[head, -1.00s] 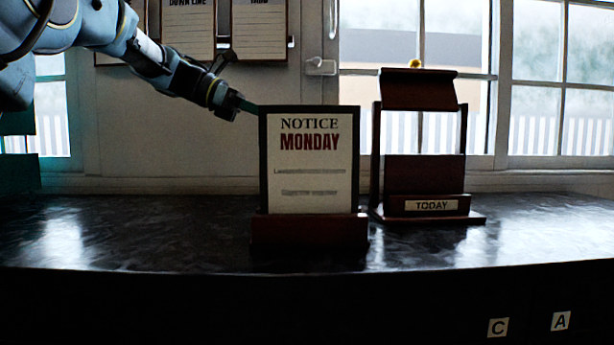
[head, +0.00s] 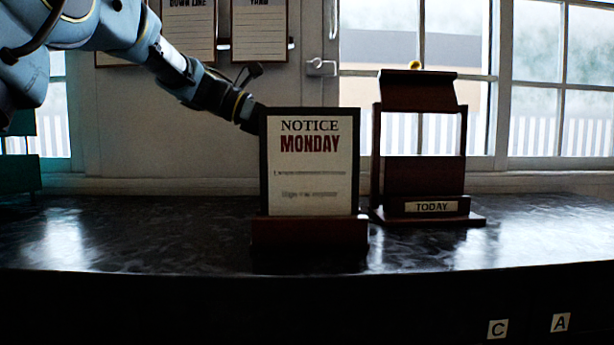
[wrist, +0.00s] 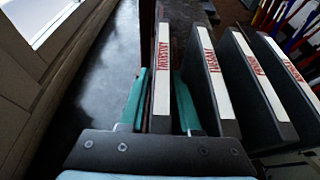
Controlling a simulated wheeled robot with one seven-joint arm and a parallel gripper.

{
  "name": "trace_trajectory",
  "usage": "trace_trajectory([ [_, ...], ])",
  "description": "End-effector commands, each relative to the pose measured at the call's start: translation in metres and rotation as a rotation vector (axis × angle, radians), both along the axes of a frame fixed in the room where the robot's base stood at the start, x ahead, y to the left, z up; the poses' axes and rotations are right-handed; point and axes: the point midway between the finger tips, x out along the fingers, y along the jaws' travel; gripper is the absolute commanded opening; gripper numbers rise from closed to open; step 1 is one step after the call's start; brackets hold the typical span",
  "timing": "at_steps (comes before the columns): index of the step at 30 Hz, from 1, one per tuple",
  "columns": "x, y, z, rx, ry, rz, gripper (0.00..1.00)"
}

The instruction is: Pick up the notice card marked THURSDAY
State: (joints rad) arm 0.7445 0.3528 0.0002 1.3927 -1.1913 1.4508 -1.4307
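Several notice cards stand in a row in the wrist view, their pale top edges marked in small red letters. The leftmost card (wrist: 162,72) seems to read THURSDAY, though the lettering is hard to make out. My gripper (wrist: 160,76) is open, with one teal finger on each side of that card and a narrow gap beside it. In the head view the MONDAY card (head: 310,180) stands upright in front and hides the other cards. My arm comes in from the upper left, and its fingers are hidden behind the MONDAY card.
The other cards (wrist: 212,75) stand close to the right of the right finger. A wooden stand labelled TODAY (head: 424,175) is right of the cards, its frame empty. The dark counter (head: 150,235) is clear at left. Windows and a wall with hung boards (head: 258,30) are behind.

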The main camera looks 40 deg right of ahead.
Motion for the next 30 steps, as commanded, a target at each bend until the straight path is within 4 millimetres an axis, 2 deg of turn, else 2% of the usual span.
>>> trace_trajectory([
  [1, 0.0001, 0.0001, 0.0, 0.0, 0.0, 0.0, 0.25],
  [8, 0.0001, 0.0001, 0.0, 0.0, 0.0, 0.0, 0.0],
  [30, 0.0, 0.0, 0.0001, 0.0, 0.0, 0.0, 0.0],
])
